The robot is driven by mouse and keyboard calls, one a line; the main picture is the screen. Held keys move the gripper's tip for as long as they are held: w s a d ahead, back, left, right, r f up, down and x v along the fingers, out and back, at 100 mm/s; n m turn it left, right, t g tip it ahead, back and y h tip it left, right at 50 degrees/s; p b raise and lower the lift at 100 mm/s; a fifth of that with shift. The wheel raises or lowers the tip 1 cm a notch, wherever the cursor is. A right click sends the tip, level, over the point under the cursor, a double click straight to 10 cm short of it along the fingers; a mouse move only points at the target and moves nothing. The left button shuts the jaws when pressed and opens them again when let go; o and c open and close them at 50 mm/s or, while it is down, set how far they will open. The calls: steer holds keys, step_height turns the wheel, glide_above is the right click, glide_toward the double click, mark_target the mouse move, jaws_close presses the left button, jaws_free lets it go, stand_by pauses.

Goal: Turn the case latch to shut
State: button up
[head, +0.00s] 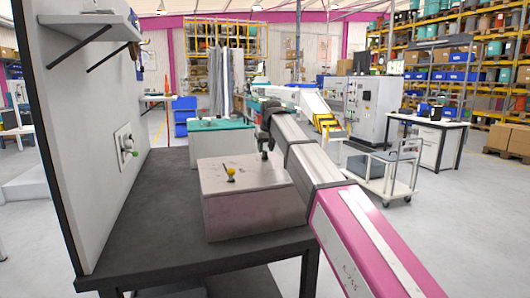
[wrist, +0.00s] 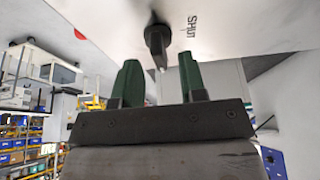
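The case (head: 250,195) is a grey metal box on the dark table, with a small yellow-knobbed lever on its top. In the wrist view a pale panel (wrist: 235,25) carries the printed word SHUT and a red dot. A black latch handle (wrist: 158,42) sticks out from this panel, left of the word. My gripper (wrist: 160,72) has its two green fingers apart, one either side of the handle's tip, with gaps showing on both sides. In the head view my gripper (head: 265,143) is at the far edge of the case, and its fingers are hard to make out.
The dark table (head: 165,235) is bare left of the case. A trolley (head: 385,170) stands on the floor to the right.

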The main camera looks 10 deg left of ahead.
steer(key=shift+x, duration=1.1)
steer(key=c, duration=0.6)
